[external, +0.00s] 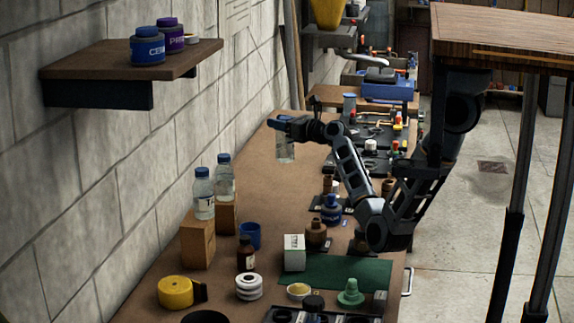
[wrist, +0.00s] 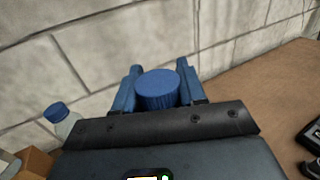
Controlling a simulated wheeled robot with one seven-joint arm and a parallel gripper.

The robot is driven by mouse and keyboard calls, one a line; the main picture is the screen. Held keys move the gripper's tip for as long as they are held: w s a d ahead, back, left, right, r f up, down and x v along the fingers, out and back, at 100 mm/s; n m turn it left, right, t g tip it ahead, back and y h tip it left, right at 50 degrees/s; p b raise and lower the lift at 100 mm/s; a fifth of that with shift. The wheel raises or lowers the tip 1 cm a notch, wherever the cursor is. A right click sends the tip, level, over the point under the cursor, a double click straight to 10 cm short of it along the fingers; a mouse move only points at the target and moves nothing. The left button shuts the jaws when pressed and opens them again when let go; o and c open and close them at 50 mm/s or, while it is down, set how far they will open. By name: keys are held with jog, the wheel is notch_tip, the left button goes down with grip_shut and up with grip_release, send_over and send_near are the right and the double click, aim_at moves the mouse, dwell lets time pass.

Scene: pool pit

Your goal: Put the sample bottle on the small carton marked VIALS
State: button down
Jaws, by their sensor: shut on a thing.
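My gripper (external: 283,122) is shut on the sample bottle (external: 285,152), a clear bottle held upright above the far part of the bench. In the wrist view the bottle's blue cap (wrist: 158,90) sits between the two blue fingers; its body is hidden below.
Two similar blue-capped bottles (external: 204,194) stand on brown boxes (external: 197,243) by the wall. A blue cup (external: 250,235), a brown bottle (external: 246,254) and a brown jar (external: 316,234) stand around the carton. A wall shelf (external: 120,62) juts out at left. The bench middle is clear.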

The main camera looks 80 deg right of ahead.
jog(key=s+a+n+y+b, duration=0.2)
jog(key=s+a+n+y, duration=0.45)
jog(key=a, duration=0.55)
jog(key=s+a+n+y+b, duration=0.1)
jog(key=s+a+n+y, duration=0.2)
jog(key=s+a+y, duration=0.6)
jog(key=w+a+f, duration=0.3)
jog(key=a+f, duration=0.2)
jog(key=a, duration=0.1)
jog(key=w+a+f+h+b, duration=0.1)
jog(key=w+a+f, duration=0.2)
jog(key=a+f, duration=0.2)
jog(key=shift+a, duration=0.9)
jog(key=shift+b, duration=0.3)
jog(key=c, duration=0.6)
grip_release()
jog(key=shift+f, duration=0.1)
jog(key=shift+c, duration=0.2)
jog(key=b+v, duration=0.1)
jog(key=v, duration=1.1)
jog(key=shift+s+a, duration=0.1)
